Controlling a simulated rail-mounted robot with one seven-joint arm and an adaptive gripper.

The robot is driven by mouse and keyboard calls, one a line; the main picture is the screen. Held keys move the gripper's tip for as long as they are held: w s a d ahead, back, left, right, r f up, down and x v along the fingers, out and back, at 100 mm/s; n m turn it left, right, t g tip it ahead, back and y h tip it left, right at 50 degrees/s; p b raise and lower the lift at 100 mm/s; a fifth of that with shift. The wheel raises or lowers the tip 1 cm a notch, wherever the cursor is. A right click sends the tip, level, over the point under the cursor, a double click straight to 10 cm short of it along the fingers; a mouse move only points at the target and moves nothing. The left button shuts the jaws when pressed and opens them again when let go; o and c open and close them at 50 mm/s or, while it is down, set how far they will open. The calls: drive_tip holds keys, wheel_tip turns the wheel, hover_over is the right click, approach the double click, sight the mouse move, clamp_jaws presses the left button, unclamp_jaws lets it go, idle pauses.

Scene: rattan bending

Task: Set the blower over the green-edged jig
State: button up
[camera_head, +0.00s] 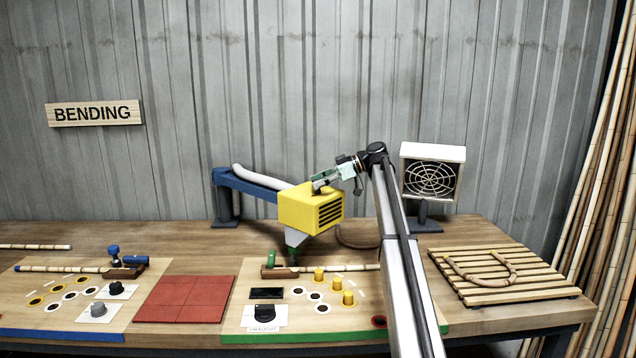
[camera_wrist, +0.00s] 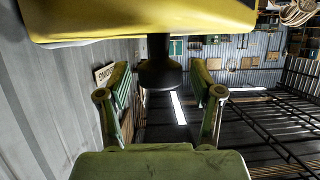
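The yellow blower (camera_head: 310,208) hangs on a blue swing arm (camera_head: 248,182) above the back left part of the green-edged jig (camera_head: 330,336). Its grey nozzle (camera_head: 300,238) points down near the jig's wooden block and green clamp (camera_head: 270,262). My gripper (camera_head: 321,184) is at the blower's top. In the wrist view my gripper (camera_wrist: 160,88) is open, its two green fingers standing apart on either side of a dark knob (camera_wrist: 160,72) below the yellow housing, with gaps visible. Contact between fingers and knob is not seen.
A blue-edged jig (camera_head: 60,334) lies left, with a red mat (camera_head: 186,299) between the jigs. A fan (camera_head: 432,178) stands behind my arm, and a slatted rack (camera_head: 500,275) with a bent cane is at right. Yellow pegs (camera_head: 336,284) rise from the green-edged jig.

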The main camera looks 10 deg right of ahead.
sight(339, 192)
drive_tip(key=shift+d, duration=0.1)
drive_tip(key=shift+v, duration=3.65)
drive_tip(key=shift+r, duration=0.1)
